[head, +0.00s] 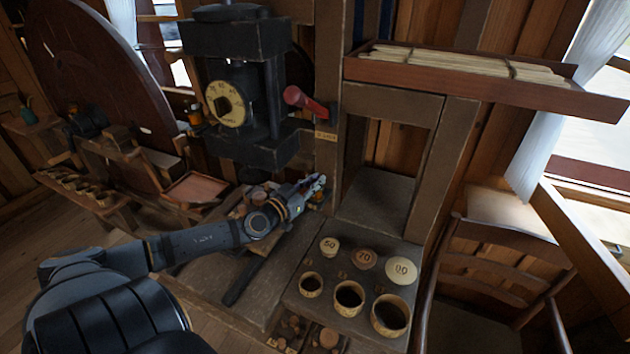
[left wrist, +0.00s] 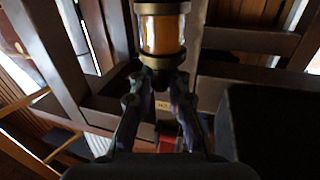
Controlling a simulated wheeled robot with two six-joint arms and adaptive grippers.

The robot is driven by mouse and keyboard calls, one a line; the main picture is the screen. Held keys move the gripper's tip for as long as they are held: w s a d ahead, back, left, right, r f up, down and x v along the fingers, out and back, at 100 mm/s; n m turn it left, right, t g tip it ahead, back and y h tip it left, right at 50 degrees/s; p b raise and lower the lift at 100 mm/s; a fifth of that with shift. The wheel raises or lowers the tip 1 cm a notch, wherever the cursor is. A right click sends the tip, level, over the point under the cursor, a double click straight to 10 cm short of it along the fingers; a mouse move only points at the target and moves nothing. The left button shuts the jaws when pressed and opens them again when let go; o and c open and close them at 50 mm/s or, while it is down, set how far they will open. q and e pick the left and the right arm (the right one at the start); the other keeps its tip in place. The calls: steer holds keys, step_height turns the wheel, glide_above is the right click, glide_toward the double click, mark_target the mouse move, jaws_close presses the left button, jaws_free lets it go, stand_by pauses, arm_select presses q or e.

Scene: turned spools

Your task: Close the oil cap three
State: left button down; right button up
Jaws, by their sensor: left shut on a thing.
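An oil cup with amber glass between brass rings (left wrist: 162,33) shows close up in the left wrist view. My left gripper (left wrist: 160,70) is shut on the dark metal end piece of this cup, which I take for the oil cap; the fingers hide part of it. In the head view my left gripper (head: 318,186) reaches to the wooden post beside the black machine, below a small label plate (head: 325,136). The cup is mostly hidden there. I cannot read the plate's number or tell how far the cap is turned. My right gripper is not in view.
A red handle (head: 303,99) sticks out above my left gripper, beside a yellow dial (head: 229,104). Several round wooden pots and numbered lids (head: 403,270) stand on the bench to the right. A long tray (head: 480,85) of sticks hangs above; a chair (head: 500,262) stands right.

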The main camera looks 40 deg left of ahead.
arm_select(q)
steer(key=shift+r, duration=0.1)
steer(key=c, duration=1.6)
jaws_free()
